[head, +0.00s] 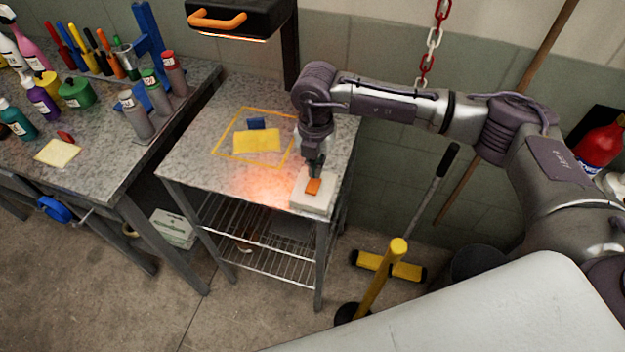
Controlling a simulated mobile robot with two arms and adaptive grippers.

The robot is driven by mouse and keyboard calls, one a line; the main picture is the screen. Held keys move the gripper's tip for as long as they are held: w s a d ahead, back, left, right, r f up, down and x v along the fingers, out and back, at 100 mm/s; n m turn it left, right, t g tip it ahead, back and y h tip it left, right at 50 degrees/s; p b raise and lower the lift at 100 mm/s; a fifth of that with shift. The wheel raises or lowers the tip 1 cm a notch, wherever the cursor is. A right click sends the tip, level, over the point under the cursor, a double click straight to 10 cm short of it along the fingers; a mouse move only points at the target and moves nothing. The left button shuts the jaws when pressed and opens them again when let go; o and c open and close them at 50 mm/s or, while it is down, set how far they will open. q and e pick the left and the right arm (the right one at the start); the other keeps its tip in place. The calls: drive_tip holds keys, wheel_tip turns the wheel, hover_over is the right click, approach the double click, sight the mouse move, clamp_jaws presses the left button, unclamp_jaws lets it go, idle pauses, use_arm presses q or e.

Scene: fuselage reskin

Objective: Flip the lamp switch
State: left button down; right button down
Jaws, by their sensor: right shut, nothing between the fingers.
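The lamp switch (314,186) is an orange rocker on a white box (311,205) at the front right corner of the small grey table. My right gripper (316,174) is shut and empty, pointing down at the switch; its tips are at or just above the orange rocker, and I cannot tell whether they touch. The lamp (240,16) is a dark head with an orange handle on a dark post at the back of the table. A glowing line shows under its edge, and a warm orange glow lies on the tabletop. My left gripper is not in view.
A yellow cloth (257,140) and a small blue block (256,123) lie in a yellow taped square on the table. A workbench (112,165) with bottles and tools stands at left. A yellow-handled stand (383,275) is on the floor at right.

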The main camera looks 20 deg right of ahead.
sight(315, 180)
drive_tip(key=shift+r+p, duration=1.05)
drive_tip(key=shift+r, duration=1.3)
